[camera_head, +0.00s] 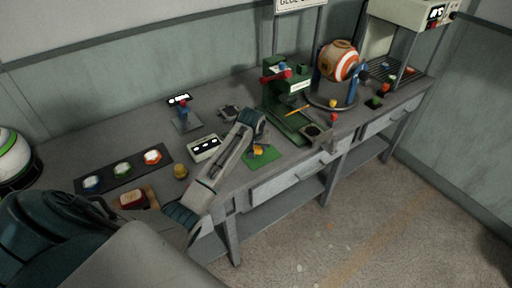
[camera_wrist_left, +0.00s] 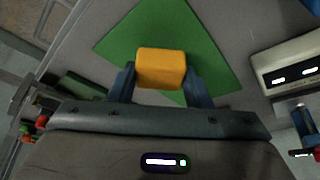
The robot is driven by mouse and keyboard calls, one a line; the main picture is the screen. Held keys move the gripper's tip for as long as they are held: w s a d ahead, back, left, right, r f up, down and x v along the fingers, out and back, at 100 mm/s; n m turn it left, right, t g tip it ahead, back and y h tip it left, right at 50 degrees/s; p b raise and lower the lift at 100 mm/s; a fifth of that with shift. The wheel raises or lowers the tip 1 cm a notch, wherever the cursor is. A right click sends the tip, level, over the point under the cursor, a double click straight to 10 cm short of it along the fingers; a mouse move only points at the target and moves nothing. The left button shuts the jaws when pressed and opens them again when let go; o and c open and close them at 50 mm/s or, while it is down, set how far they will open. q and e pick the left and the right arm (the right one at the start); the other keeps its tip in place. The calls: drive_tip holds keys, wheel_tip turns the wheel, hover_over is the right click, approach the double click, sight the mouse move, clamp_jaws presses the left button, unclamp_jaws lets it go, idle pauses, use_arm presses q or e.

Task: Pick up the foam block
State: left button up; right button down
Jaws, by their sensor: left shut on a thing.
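The foam block (camera_wrist_left: 161,68) is a small orange-yellow block with rounded edges. In the left wrist view it sits between the two blue fingers of my left gripper (camera_wrist_left: 160,82), which is shut on it. The block also shows in the head view (camera_head: 258,151) at the end of my left arm, over a green square mat (camera_head: 268,159) near the table's front edge. The mat also shows in the left wrist view (camera_wrist_left: 205,45). I cannot tell whether the block touches the mat. My right gripper is not in view.
A white box with a display (camera_head: 204,148) stands left of the mat. A green press (camera_head: 284,92) and an orange-white ball (camera_head: 338,61) stand to the right.

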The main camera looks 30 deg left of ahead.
use_arm(q)
drive_tip(key=s+d+r+b, duration=0.1)
drive_tip(key=s+d+b, duration=0.1)
drive_tip(key=s+d, duration=0.5)
drive_tip(key=s, duration=0.4)
drive_tip(key=shift+s+d+r+b, duration=0.2)
drive_tip(key=shift+d+r+b, duration=0.1)
drive_tip(key=shift+b, duration=0.05)
drive_tip(key=o, duration=0.3)
drive_tip(key=shift+c, duration=0.8)
drive_tip(key=shift+s+f, duration=0.1)
